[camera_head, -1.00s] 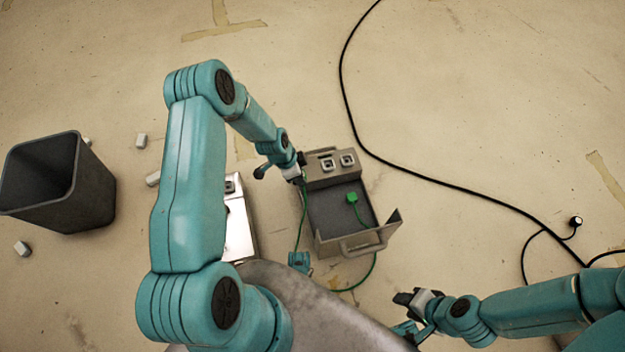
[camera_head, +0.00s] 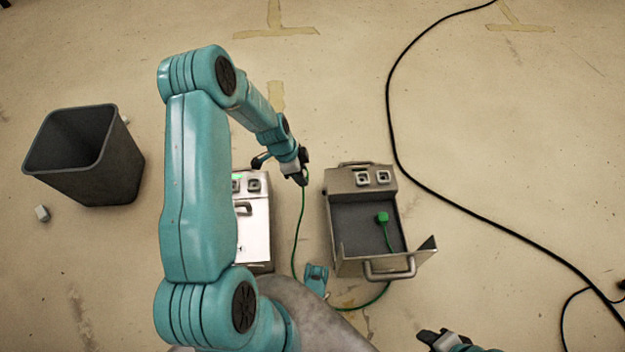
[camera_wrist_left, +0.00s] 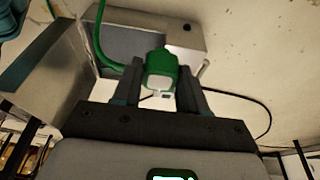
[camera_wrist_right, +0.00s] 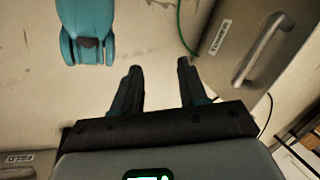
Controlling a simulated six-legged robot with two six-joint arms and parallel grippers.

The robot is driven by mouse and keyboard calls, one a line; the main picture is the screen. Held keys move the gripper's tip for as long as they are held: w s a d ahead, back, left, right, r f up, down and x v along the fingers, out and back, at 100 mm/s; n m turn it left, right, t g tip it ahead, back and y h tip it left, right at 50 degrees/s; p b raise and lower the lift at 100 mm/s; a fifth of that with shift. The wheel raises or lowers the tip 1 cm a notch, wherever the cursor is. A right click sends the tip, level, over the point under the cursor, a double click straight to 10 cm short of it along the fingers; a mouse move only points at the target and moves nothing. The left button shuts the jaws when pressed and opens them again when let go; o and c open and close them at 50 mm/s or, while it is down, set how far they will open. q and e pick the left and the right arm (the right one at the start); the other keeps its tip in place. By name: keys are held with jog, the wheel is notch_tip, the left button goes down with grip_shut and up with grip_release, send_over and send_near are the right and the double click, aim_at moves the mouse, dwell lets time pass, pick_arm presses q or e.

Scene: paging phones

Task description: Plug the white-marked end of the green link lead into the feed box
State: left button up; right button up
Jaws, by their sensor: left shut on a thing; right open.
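My left gripper (camera_head: 303,176) is shut on a green plug (camera_wrist_left: 160,68) and holds it in the gap between two boxes. A pale patch shows on the plug in the left wrist view. The green lead (camera_head: 298,232) hangs from it and runs to the right box. The lead's other green plug (camera_head: 382,217) lies in the tray of the grey right box (camera_head: 345,183), which has two sockets. The silver left box (camera_head: 254,254) has sockets and a green light, partly hidden by my arm. My right gripper (camera_wrist_right: 159,68) is open and empty.
A dark bin (camera_head: 85,155) stands at the left with a small white block (camera_head: 42,213) near it. A black cable (camera_head: 440,198) curves across the floor on the right. The right box has a front handle (camera_head: 390,273). Floor beyond the boxes is clear.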

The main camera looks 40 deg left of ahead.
pick_arm(q)
jog(key=s+a+b, duration=0.3)
jog(key=a, duration=0.3)
jog(key=shift+a, duration=0.3)
pick_arm(e)
jog(key=shift+t, duration=0.5)
jog(key=w+f, duration=0.3)
jog(key=f, duration=0.1)
jog(key=shift+d, duration=0.3)
pick_arm(q)
jog(key=s+a+b, duration=0.2)
jog(key=s+a, duration=0.2)
jog(key=a, duration=0.6)
jog(key=shift+s, duration=0.3)
pick_arm(e)
jog(key=shift+f, duration=0.85)
